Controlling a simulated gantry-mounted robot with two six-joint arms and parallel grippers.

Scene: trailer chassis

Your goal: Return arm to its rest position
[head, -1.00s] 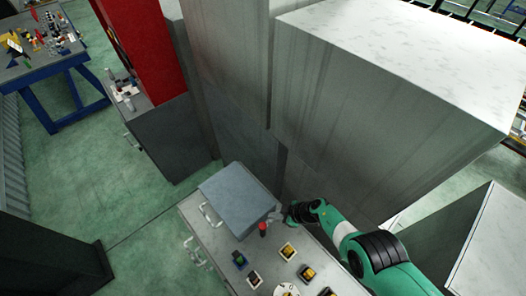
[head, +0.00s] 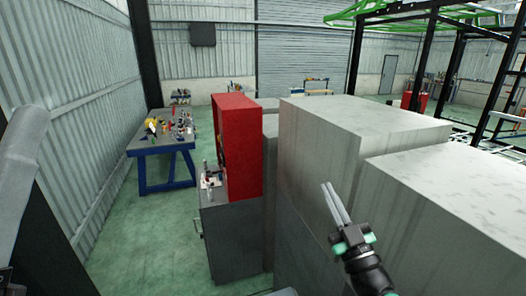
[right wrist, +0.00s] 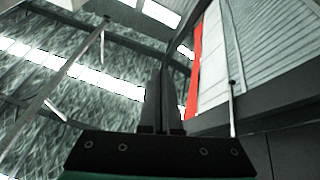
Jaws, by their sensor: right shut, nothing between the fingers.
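My right gripper (head: 327,184) is raised in front of the large grey blocks in the head view, with its fingers pointing up and slightly left. It is shut and holds nothing. In the right wrist view its two fingers (right wrist: 161,72) stand side by side, pointing up toward the roof. My right arm comes in from the lower right of the head view. My left gripper is not in view.
Large grey blocks (head: 365,122) stand close behind my right gripper. A red cabinet (head: 243,150) stands on a dark grey unit (head: 230,238). A blue workbench (head: 165,148) with several items stands at the back left. Green floor (head: 150,240) is open on the left.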

